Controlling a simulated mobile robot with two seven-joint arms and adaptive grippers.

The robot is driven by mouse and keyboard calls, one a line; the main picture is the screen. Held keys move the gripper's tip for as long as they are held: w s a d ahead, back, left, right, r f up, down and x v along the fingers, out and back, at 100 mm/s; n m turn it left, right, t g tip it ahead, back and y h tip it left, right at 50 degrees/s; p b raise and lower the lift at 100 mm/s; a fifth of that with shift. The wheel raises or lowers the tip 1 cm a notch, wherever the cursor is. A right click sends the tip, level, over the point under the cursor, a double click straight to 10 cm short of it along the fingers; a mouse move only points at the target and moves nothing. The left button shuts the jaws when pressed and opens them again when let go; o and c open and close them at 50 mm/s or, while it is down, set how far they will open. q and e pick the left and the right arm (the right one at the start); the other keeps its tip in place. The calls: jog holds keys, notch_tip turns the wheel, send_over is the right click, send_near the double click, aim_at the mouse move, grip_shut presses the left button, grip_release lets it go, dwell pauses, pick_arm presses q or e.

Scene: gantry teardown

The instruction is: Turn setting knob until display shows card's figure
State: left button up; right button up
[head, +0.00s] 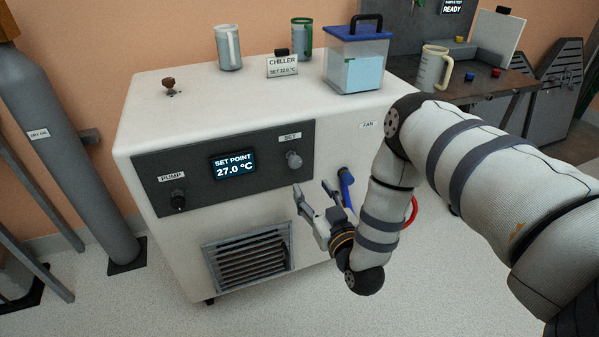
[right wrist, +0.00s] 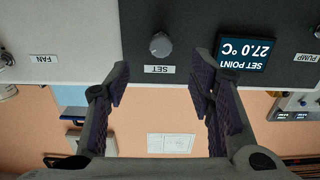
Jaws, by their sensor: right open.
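The grey SET knob (head: 294,160) sits on the dark front panel of the white chiller, under its SET label. It also shows, upside down, in the right wrist view (right wrist: 160,45), beyond and between my fingers. The display (head: 234,165) reads SET POINT 27.0 °C; it also shows in the right wrist view (right wrist: 243,52). The card (head: 282,66) on the chiller top reads CHILLER SET 22.0 °C. My right gripper (head: 312,196) is open and empty, in front of the chiller just below the knob, apart from it. My left gripper is not in view.
The black PUMP knob (head: 178,200) is at the panel's left, above a vent grille (head: 250,260). Blue and red hoses leave the chiller's right. Mugs, a blue-lidded container (head: 357,60) and a brown-red valve knob (head: 169,83) stand on top. A grey cylinder (head: 65,150) stands left.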

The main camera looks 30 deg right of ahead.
aim_at(296, 164)
jog(key=x, duration=0.4)
jog(key=b+x, duration=0.1)
jog(key=x, duration=0.7)
jog(key=shift+w+r, duration=0.1)
jog(key=shift+r, duration=0.3)
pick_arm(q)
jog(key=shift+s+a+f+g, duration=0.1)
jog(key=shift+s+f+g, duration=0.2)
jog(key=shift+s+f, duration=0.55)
pick_arm(e)
jog(key=shift+c, duration=0.5)
jog(key=c, duration=1.1)
